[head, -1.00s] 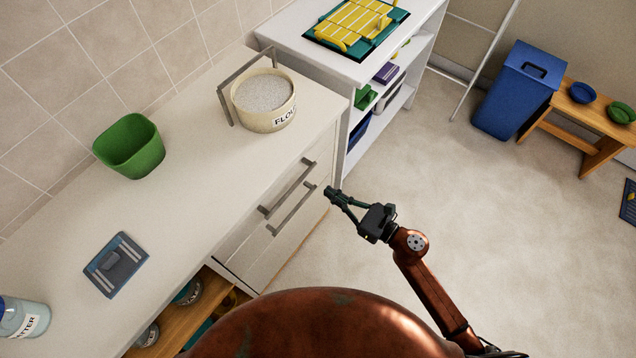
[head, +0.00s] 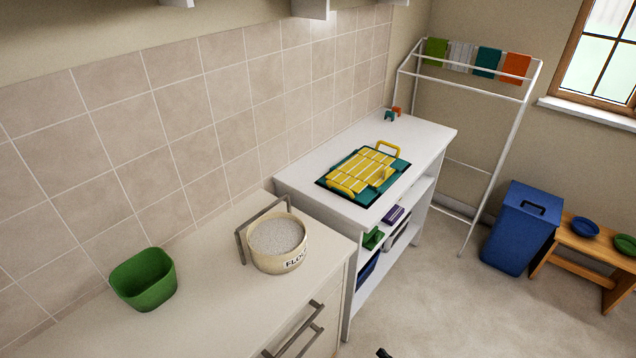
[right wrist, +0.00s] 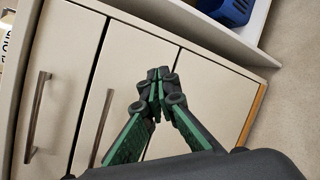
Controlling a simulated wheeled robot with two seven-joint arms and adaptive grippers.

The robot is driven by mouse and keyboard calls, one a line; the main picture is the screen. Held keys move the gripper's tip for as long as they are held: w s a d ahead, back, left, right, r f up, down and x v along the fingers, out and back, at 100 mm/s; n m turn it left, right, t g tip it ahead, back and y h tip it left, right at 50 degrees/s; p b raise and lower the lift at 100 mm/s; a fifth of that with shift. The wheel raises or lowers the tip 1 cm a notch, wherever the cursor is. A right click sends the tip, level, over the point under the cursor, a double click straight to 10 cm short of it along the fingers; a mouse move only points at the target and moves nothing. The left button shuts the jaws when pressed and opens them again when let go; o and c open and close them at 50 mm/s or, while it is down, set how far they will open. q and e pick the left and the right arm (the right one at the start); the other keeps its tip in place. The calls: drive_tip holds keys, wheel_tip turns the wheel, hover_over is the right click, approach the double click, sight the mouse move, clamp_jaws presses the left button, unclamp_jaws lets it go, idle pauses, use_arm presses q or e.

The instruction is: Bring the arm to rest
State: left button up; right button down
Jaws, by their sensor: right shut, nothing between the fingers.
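My right gripper shows in the right wrist view (right wrist: 157,76), its green-and-black fingers meeting at the tips with nothing between them. Behind it are pale cupboard fronts (right wrist: 135,50) with upright grey handles. The fingertips appear in front of these fronts; I cannot tell the exact gap. In the head view only a small dark tip of the right gripper (head: 383,353) shows at the bottom edge; the rest of the right arm is out of frame. My left gripper is in neither view.
The counter (head: 215,290) holds a green pot (head: 143,280) and a flour tub (head: 277,243). A white shelf unit (head: 420,135) carries a yellow rack on a teal tray. A blue bin (head: 522,228), wooden bench (head: 575,262) and drying rack (head: 465,160) stand right. Floor (head: 450,310) is clear.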

drive_tip(key=s+d+f+m+g+h+p, duration=0.1)
drive_tip(key=s+d+f+m+h, duration=0.1)
drive_tip(key=s+d+f+m, duration=0.45)
drive_tip(key=s+d+f+m+g+h+p, duration=0.1)
drive_tip(key=d+f+m+h, duration=0.25)
drive_tip(key=f, duration=0.55)
drive_tip(key=s+d+f+m+g+h+p, duration=0.2)
drive_tip(key=s+d+f+m+g, duration=0.2)
drive_tip(key=s+f+m, duration=0.65)
drive_tip(key=s+f+m+g+p, duration=0.1)
drive_tip(key=s+f+m+g, duration=0.2)
drive_tip(key=s, duration=1.5)
drive_tip(key=s+a+f+m+g+p, duration=0.1)
drive_tip(key=s+f+m+g, duration=0.3)
drive_tip(key=s, duration=1.4)
wheel_tip(320, 180, down, 5)
drive_tip(key=m+p, duration=0.1)
drive_tip(key=m, duration=0.2)
drive_tip(key=shift+s+r, duration=0.2)
drive_tip(key=shift+s, duration=0.05)
